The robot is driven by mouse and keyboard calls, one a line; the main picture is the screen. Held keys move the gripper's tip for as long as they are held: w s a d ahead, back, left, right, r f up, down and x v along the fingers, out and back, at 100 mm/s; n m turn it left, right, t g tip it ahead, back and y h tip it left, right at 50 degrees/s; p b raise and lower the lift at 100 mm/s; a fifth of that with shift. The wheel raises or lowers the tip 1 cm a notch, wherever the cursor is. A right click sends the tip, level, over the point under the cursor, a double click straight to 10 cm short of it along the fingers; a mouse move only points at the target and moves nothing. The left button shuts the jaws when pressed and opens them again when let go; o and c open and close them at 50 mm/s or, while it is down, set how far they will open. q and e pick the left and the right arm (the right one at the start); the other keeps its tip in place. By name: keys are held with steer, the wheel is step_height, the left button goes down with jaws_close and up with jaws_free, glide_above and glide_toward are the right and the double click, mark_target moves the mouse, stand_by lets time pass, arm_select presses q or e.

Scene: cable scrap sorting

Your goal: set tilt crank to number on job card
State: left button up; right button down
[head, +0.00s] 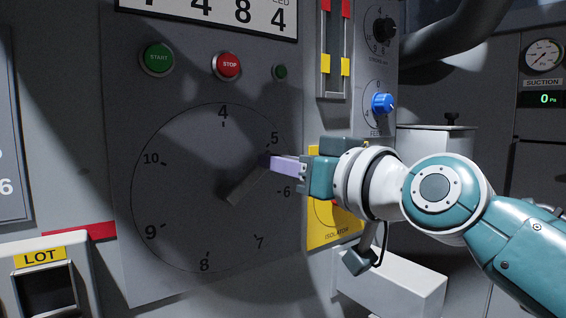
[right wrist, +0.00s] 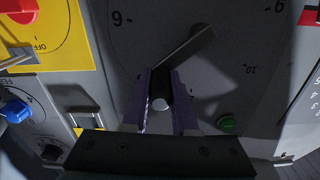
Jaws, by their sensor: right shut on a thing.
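The round dial (head: 170,215) on the grey panel carries numbers 4 to 10. The grey crank arm (head: 247,187) runs from the dial's middle up and right, its outer end near the 5. My right gripper (head: 272,162) has its purple fingers at that end. In the right wrist view the fingers (right wrist: 160,108) are shut on the crank's round knob (right wrist: 160,103), with the crank arm (right wrist: 188,48) leading away. A white plate (head: 215,10) with large digits is cut off at the top; I cannot tell whether it is the job card. My left gripper is not in view.
A yellow isolator plate (head: 322,233) sits behind my right gripper, close by. A blue feed knob (head: 382,103) is above my wrist. A LOT holder (head: 42,262) is lower left.

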steer(key=shift+w+d+f+m+b, duration=0.15)
steer(key=shift+f+m+b, duration=0.25)
steer(key=shift+m, duration=0.15)
steer(key=shift+w+d+f+m+b, duration=0.15)
steer(key=shift+f+m+b, duration=0.2)
steer(key=shift+m, duration=0.2)
step_height(320, 180, down, 9)
steer(key=s+a+m+b, duration=0.1)
steer(key=a+m+b, duration=0.1)
steer(key=m, duration=1.5)
steer(key=shift+s+b, duration=0.35)
steer(key=shift+b, duration=0.25)
steer(key=shift+m, duration=0.3)
steer(key=c, duration=0.7)
jaws_free()
